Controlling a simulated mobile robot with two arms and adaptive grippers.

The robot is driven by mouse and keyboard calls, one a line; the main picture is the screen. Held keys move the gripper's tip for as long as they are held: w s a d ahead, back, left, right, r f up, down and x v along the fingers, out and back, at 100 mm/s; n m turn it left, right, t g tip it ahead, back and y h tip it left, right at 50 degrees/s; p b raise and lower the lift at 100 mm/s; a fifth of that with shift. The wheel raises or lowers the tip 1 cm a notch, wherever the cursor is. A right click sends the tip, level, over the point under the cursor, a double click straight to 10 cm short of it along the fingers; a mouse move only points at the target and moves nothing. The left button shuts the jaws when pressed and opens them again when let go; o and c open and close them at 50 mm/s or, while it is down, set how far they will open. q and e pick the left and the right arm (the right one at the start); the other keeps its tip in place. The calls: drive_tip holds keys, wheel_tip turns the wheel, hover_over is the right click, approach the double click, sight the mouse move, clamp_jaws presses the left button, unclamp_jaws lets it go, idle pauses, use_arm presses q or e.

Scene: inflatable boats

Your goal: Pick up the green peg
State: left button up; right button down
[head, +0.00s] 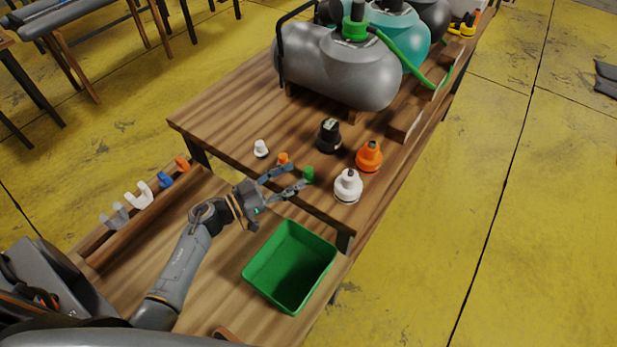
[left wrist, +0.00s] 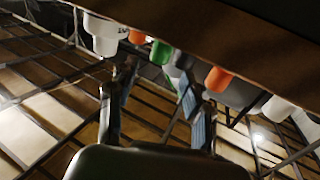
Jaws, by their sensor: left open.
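The green peg (head: 308,173) is a small cylinder at the near edge of the wooden table (head: 236,112). My left gripper (head: 297,176) points at it from the left with its fingers spread and empty. One fingertip appears right beside the peg in the head view; I cannot tell if they touch. In the left wrist view the green peg (left wrist: 161,52) shows beyond the open fingers (left wrist: 156,100), roughly between them. My right gripper is not in view.
An orange peg (head: 283,158) and a white peg (head: 260,148) stand left of the green one. White (head: 348,186), orange (head: 369,156) and black (head: 328,135) caps stand nearby. A green bin (head: 322,262) sits on the lower bench. Grey tank (head: 340,70) behind.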

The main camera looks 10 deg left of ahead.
sight(308, 170)
use_arm(q)
drive_tip(key=shift+w+d+f+b, duration=0.15)
drive_tip(key=shift+w+d+b, duration=0.3)
drive_tip(key=shift+d+b, duration=0.05)
drive_tip(key=b+x, duration=0.2)
drive_tip(key=x, duration=0.1)
drive_tip(key=shift+w+d, duration=0.15)
drive_tip(key=shift+d, duration=0.1)
drive_tip(key=shift+w+d, duration=0.25)
drive_tip(key=shift+w, duration=0.05)
drive_tip(key=shift+s, duration=0.1)
drive_tip(key=shift+c, duration=0.4)
clamp_jaws()
